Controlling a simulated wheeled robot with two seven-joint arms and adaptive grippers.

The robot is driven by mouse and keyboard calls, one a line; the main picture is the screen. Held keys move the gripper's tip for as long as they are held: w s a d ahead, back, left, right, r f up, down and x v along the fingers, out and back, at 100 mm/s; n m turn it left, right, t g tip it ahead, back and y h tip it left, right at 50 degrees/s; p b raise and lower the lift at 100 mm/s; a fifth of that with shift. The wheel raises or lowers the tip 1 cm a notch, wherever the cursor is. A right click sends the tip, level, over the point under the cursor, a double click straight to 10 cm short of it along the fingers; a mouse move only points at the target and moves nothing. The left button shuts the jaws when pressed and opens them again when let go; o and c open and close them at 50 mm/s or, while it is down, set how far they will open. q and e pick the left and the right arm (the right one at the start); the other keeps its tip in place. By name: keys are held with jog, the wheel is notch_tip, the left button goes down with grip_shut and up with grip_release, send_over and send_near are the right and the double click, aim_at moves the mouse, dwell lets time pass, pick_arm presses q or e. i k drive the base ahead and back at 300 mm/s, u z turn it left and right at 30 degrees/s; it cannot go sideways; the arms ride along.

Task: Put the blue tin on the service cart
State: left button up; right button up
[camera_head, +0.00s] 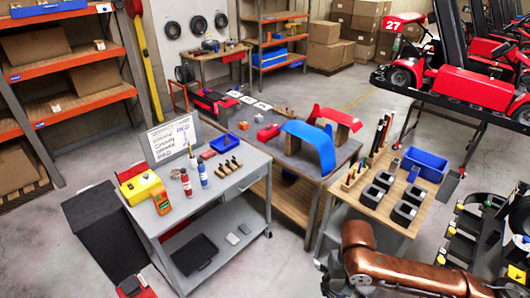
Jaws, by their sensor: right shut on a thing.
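A grey service cart (236,183) with a lower shelf stands at centre left. On its top is a slim can with a blue label (203,175), upright beside a red-and-white can (186,182). I cannot tell whether the blue-labelled can is the blue tin. My right arm, copper coloured, comes in at the bottom right. The dark end by it, my right gripper (338,277), is low in the picture, right of the cart and apart from it. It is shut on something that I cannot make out. My left gripper is not in view.
The cart top also holds a yellow box (143,188), an orange bottle (160,200), a blue tray (225,144) and a sign (173,138). A wood-topped stand (373,213) with black cups and a blue bin (425,164) is at right. Floor shows between the cart and my arm.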

aim_at(253, 159)
jog(key=i, duration=2.55)
jog(key=u, duration=0.9)
